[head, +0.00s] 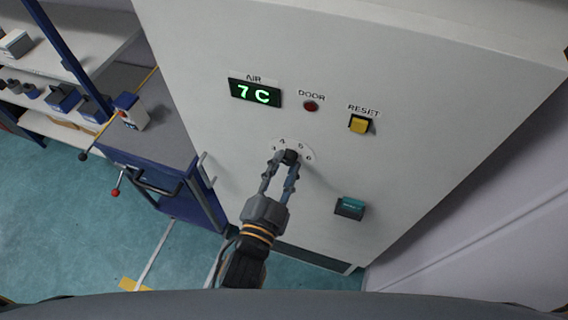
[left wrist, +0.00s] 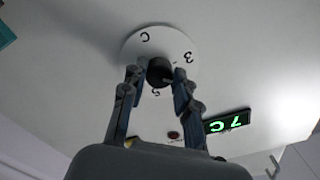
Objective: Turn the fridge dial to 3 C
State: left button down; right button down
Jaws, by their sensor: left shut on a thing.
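The fridge (head: 220,45) is a large white cabinet. Its dial is a black knob (head: 290,156) on a pale round plate with marks; in the left wrist view the knob (left wrist: 159,70) sits on the white plate (left wrist: 140,44), where a 3, a 5 and a C can be read. The green display (head: 255,93) under the word AIR reads 7 C. It shows upside down in the left wrist view (left wrist: 227,121). My left gripper (head: 284,160) is shut on the knob, one finger on each side. The knob's pointer is too small to read. My right gripper is not in view.
A dark red DOOR lamp (head: 311,106) and a yellow RESET button (head: 359,124) sit above the dial. A teal block (head: 350,207) is on the front, lower right. A blue cart (head: 170,185) and shelves stand at the left.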

pick_arm(q)
jog(key=n+p, duration=0.1)
jog(key=n, duration=0.3)
jog(key=shift+p, duration=0.3)
jog(key=shift+f+n+p, duration=0.1)
jog(key=shift+n+p, duration=0.4)
jog(key=shift+n, duration=1.3)
jog(key=shift+d, duration=0.1)
jog(key=c, duration=1)
grip_release()
jog(key=v, duration=1.2)
